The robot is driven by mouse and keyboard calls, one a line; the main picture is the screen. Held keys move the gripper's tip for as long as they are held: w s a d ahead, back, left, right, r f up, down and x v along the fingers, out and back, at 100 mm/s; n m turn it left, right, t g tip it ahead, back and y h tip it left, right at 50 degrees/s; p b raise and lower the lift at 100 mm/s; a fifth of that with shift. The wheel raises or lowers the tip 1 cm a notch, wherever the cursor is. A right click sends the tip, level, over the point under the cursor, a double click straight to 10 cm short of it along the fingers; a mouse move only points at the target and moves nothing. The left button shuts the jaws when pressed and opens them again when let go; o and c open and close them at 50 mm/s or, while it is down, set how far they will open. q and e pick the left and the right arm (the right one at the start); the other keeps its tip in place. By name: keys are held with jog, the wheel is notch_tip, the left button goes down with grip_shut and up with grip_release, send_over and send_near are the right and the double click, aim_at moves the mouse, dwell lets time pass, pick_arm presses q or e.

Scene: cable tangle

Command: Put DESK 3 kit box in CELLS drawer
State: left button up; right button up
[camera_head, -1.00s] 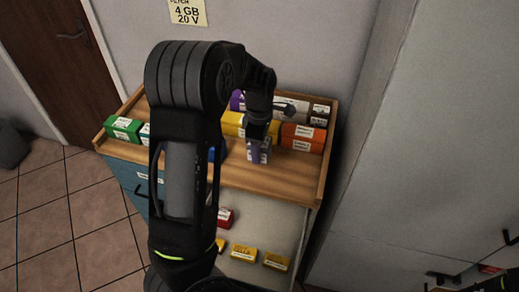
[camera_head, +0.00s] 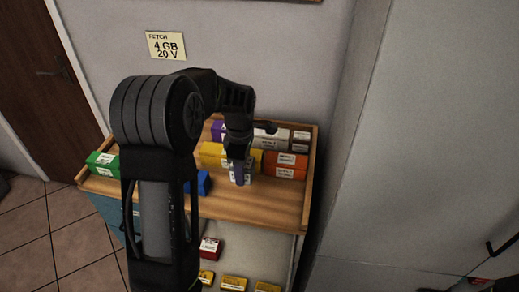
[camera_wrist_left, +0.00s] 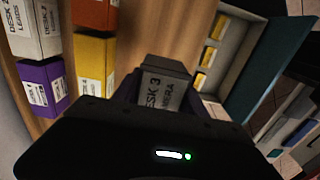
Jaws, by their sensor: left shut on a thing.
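My left gripper (camera_head: 239,158) is shut on a small grey box with a white label, the DESK 3 kit box (camera_head: 240,173). In the left wrist view the box (camera_wrist_left: 160,95) sits between the jaws and its label reads DESK 3. It is at the wooden cabinet top (camera_head: 262,205), in front of the yellow and orange boxes; I cannot tell whether it touches the wood. Below is an open drawer (camera_head: 255,242) with a teal front (camera_wrist_left: 268,75) in the wrist view, holding several yellow boxes and a red one. Its name label is not readable. My right gripper is not seen.
On the cabinet top stand green (camera_head: 101,164), blue (camera_head: 203,183), yellow (camera_head: 215,153), orange (camera_head: 285,165) and purple (camera_wrist_left: 43,88) boxes. A raised wooden rim (camera_head: 310,170) bounds the right side. A tall pale panel (camera_head: 430,140) stands to the right.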

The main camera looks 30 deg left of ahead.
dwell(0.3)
pick_arm(q)
jog(key=m, duration=0.4)
jog(key=shift+s+r, duration=0.1)
jog(key=shift+d+m, duration=0.25)
jog(key=shift+m, duration=0.95)
jog(key=w+d+m+b, duration=0.2)
jog(key=d+m, duration=0.5)
jog(key=d, duration=0.1)
jog(key=w+d+f+m+b, duration=0.1)
jog(key=w+d+m+b, duration=0.1)
jog(key=d+m, duration=0.6)
jog(key=shift+w+d, duration=0.15)
jog(key=shift+d, duration=0.1)
jog(key=shift+f, duration=0.1)
